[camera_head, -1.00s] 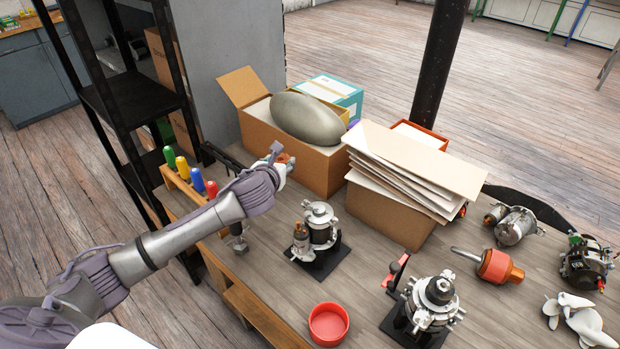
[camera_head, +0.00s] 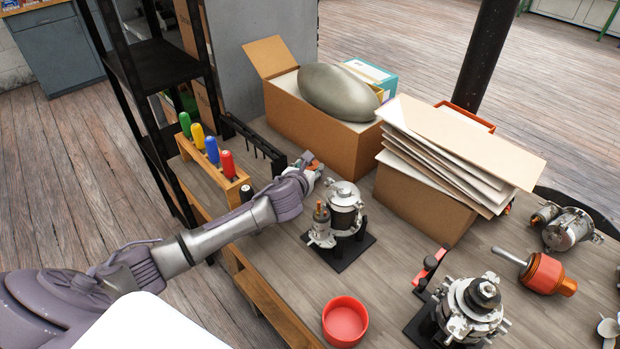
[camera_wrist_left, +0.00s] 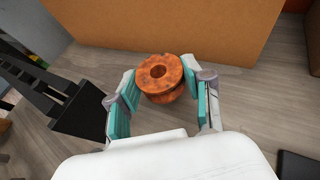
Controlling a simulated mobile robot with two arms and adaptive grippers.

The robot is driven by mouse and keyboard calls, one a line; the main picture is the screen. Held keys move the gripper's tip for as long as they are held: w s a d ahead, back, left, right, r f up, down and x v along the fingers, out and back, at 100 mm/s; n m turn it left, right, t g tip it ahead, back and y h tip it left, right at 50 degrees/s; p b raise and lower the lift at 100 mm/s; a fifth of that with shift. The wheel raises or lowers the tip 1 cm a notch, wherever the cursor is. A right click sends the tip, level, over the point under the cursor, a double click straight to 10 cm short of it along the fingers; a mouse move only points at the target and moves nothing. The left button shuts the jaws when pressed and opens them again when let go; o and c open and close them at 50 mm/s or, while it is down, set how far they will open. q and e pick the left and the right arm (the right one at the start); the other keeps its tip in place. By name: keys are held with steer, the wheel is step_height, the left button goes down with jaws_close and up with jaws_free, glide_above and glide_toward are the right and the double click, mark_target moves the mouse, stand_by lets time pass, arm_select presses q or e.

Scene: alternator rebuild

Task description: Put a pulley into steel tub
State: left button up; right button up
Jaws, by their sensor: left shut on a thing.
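A rusty orange-brown pulley (camera_wrist_left: 160,75) with a centre hole is between the teal-padded fingers of my left gripper (camera_wrist_left: 163,88) in the left wrist view. The fingers are shut on its sides. In the head view my left gripper (camera_head: 314,170) is in front of the cardboard box, just behind and left of an alternator on a black stand. There the pulley is mostly hidden by the gripper. I see no steel tub in these frames. My right gripper is not in view.
The cardboard box (camera_head: 340,150) holds a large grey oval object. Alternator assemblies (camera_head: 343,215) (camera_head: 470,305) stand on the bench, with a red bowl (camera_head: 345,322) between them at the front. A screwdriver rack (camera_head: 215,172) is at left. Bare bench (camera_head: 390,275) shows in the middle.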

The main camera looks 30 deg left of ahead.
arm_select(q)
steer(key=shift+f, duration=1.8)
steer(key=shift+f+b, duration=0.1)
steer(key=shift+b, duration=0.2)
steer(key=o, duration=1.3)
